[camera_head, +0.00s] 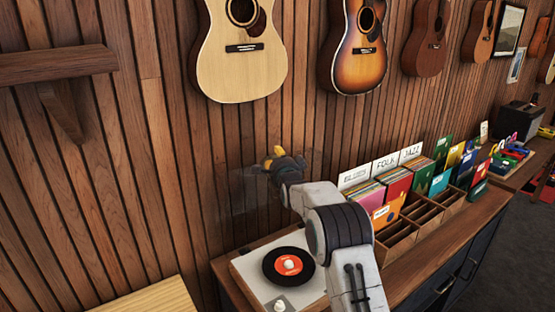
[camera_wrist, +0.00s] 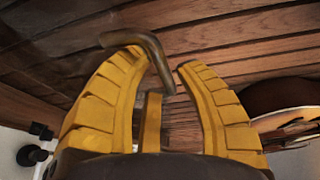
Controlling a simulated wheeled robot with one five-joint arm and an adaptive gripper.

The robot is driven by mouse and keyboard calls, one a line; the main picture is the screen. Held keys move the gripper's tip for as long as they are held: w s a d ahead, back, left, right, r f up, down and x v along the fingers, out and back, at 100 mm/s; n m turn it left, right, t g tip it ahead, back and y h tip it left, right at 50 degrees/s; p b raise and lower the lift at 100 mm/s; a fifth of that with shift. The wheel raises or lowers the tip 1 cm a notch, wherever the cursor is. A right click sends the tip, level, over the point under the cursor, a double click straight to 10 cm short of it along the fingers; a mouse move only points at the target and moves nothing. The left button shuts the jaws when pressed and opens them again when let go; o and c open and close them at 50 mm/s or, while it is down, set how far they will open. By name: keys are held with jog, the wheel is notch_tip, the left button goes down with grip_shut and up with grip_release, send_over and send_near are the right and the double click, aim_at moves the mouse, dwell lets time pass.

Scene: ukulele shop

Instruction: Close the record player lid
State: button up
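The record player (camera_head: 253,267) sits on the wooden cabinet, with a black record with an orange label (camera_head: 289,266) on it. Its lid (camera_head: 245,195) is a smoky see-through panel standing raised at the back, faint against the slatted wall. My gripper (camera_head: 272,160) is at the lid's upper part. In the wrist view, my yellow fingers (camera_wrist: 160,62) are apart. A dark bent bar (camera_wrist: 150,45), seemingly the lid's handle, crosses near the left fingertip and runs down into the gap between the fingers. Contact with it is unclear.
Wooden bins (camera_head: 400,238) with record sleeves stand right of the player, beside my arm. Guitars (camera_head: 240,60) hang on the wall above. A wooden shelf (camera_head: 58,66) juts out at upper left. A pale wooden surface (camera_head: 155,300) is at lower left.

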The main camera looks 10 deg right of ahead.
jog(key=shift+c, duration=0.3)
grip_shut()
jog(key=shift+f+b, duration=0.15)
jog(key=shift+b, duration=0.15)
